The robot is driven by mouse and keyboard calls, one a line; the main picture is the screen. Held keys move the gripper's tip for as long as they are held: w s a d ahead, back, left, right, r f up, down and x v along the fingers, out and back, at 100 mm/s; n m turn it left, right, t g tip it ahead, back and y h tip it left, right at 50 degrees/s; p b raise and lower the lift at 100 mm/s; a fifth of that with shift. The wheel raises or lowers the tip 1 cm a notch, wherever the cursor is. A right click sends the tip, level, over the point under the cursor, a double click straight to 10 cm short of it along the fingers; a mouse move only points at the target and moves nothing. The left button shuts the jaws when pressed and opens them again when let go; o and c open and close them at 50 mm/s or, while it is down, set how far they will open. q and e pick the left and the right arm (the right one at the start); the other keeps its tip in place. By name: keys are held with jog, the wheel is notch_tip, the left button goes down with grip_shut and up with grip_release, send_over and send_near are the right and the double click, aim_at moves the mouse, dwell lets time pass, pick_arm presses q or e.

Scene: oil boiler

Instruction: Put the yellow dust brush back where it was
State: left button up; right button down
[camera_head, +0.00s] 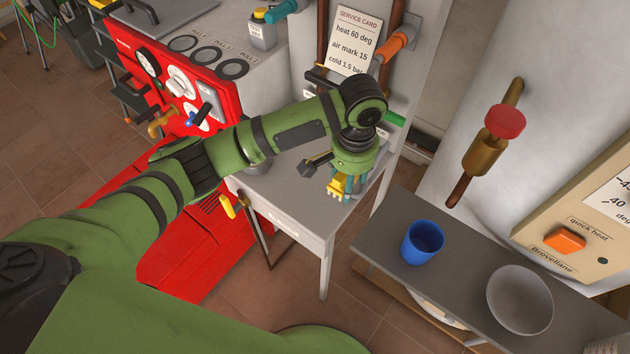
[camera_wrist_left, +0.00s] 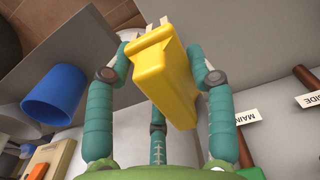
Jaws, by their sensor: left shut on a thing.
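My left gripper (camera_head: 343,190) is shut on the yellow dust brush (camera_head: 337,187), above the right side of the small grey table (camera_head: 285,187). In the left wrist view the brush (camera_wrist_left: 162,72) sits between the teal fingers of the gripper (camera_wrist_left: 160,85), with pale tips at its far end. In the head view most of the brush is hidden by the gripper, and I cannot tell whether it touches the table. My right gripper is not in view.
A dark grey shelf (camera_head: 455,277) at the right holds a blue cup (camera_head: 422,243) and a grey bowl (camera_head: 520,300). A red boiler panel (camera_head: 180,85) stands left of the table. Behind the gripper are a service card (camera_head: 352,42) and pipes with an orange handle (camera_head: 398,42).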

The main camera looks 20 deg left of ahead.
pick_arm(q)
send_over(315, 192)
jog(key=f, duration=0.4)
jog(key=shift+d+f, duration=0.2)
jog(key=shift+f, duration=0.1)
jog(key=shift+a+f+p, duration=0.15)
jog(key=shift+f+p, duration=0.1)
jog(key=shift+p, duration=0.05)
jog(key=shift+f, duration=1.85)
jog(key=shift+f, duration=0.15)
jog(key=o, duration=1.1)
notch_tip(315, 192, up, 12)
jog(key=shift+r, duration=0.2)
